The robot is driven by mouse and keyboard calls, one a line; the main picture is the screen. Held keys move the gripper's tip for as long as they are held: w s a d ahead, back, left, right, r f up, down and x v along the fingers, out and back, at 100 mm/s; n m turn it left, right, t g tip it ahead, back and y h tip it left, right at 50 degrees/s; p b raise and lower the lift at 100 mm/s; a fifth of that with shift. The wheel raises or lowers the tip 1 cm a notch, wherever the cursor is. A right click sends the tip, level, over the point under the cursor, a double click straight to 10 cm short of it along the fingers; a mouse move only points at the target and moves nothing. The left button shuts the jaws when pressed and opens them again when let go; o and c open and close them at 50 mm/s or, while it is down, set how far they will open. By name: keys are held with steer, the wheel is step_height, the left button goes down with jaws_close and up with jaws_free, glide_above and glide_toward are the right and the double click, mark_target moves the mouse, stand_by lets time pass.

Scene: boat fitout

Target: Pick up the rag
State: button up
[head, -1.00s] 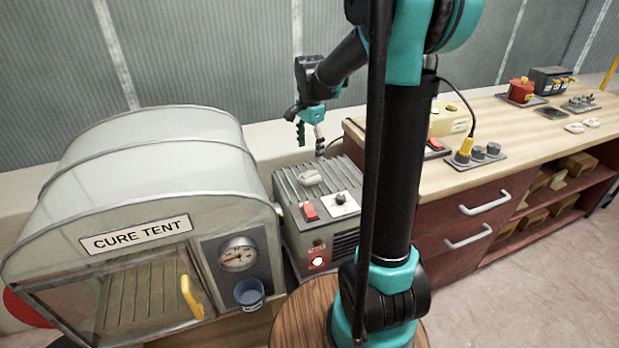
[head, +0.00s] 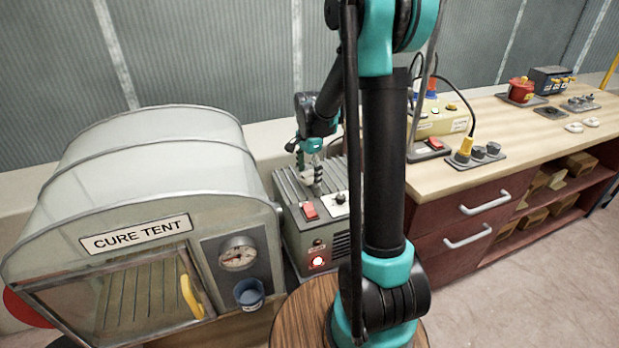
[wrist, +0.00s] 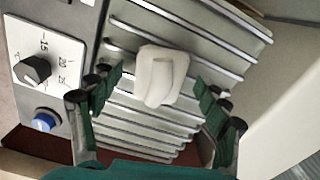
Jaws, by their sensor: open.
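The rag (wrist: 162,75) is a small off-white folded lump on the ribbed top of a grey machine, seen in the wrist view. My gripper (wrist: 160,88) is open, with one green finger to each side of the rag and a gap between each finger and it. In the head view my gripper (head: 309,178) is low over the machine top and covers most or all of the rag. I cannot tell the exact height of the fingertips above the ribs.
The grey machine (head: 290,227) has a red switch, a dial and a lit red button. The cure tent (head: 150,165) stands close on its left. A wooden workbench (head: 470,180) with fittings is on the right. A pale ledge and wall lie behind.

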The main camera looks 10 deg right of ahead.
steer(key=c, duration=1.1)
steer(key=shift+c, duration=0.2)
steer(key=shift+r, duration=0.2)
